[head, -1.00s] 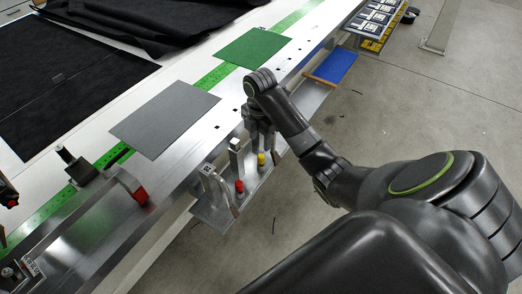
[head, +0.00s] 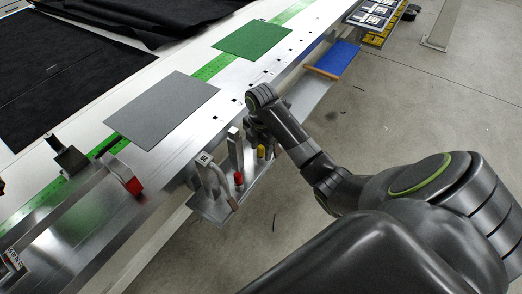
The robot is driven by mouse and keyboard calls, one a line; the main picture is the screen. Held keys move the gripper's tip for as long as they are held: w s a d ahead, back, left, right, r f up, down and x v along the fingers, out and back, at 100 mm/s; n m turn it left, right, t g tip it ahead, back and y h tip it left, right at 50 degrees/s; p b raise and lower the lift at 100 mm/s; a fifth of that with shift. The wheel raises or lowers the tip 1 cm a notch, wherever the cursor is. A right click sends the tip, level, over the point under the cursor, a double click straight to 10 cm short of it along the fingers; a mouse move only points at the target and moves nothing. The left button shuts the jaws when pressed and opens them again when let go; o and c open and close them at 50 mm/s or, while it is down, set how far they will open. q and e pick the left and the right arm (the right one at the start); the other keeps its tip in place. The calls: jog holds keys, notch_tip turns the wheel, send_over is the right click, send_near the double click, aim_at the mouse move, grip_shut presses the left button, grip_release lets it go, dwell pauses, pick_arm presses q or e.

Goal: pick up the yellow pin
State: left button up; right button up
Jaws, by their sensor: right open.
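The yellow pin (head: 261,152) stands upright on a small metal shelf at the front side of the long bench. A red pin (head: 238,179) stands beside it, to the lower left. My right gripper (head: 256,138) points down just behind the yellow pin in the picture, close to it. It is open and holds nothing that I can see. Its fingertips are partly hidden by the wrist, the metal post and the pin, so I cannot tell whether they touch the pin. My left gripper is out of view.
An upright metal post (head: 234,148) and a curved bracket (head: 218,183) stand on the shelf (head: 208,208) near the pins. A grey sheet (head: 163,110) and a green sheet (head: 253,40) lie on the bench. A blue tray (head: 337,58) is further right. Open floor lies to the right.

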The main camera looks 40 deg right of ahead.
aim_at(261, 146)
grip_shut()
jog(key=shift+r, duration=0.1)
jog(key=shift+r, duration=0.5)
notch_tip(261, 146, up, 8)
jog(key=p, duration=0.6)
jog(key=shift+r, duration=0.2)
jog(key=shift+r+p, duration=1.35)
jog(key=shift+p, duration=0.25)
